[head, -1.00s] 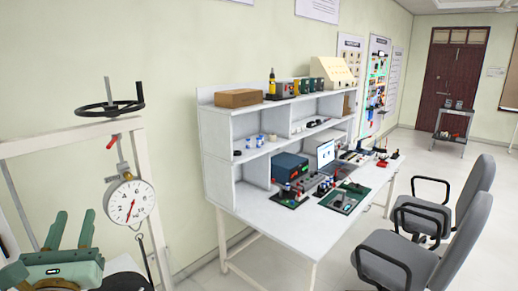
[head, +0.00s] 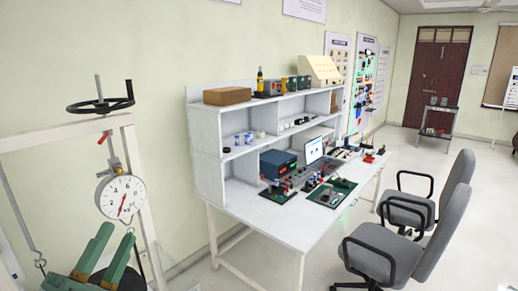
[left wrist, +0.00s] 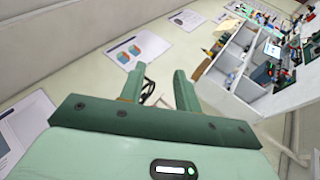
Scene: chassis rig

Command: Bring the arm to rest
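My left gripper (head: 108,256) shows at the bottom left of the head view, its two green fingers pointing up and to the right. In the left wrist view the gripper (left wrist: 158,90) has its fingers spread apart with nothing between them, so it is open and empty. In the head view it is in front of the lower part of a white frame with a round dial gauge (head: 121,197). My right gripper is in neither view.
A black handwheel (head: 100,105) tops the white frame (head: 135,165) at left. A white workbench (head: 265,215) with shelves stands in the middle, carrying electronics and a laptop (head: 314,149). Grey chairs (head: 445,205) stand at its right. Floor is clear at far right.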

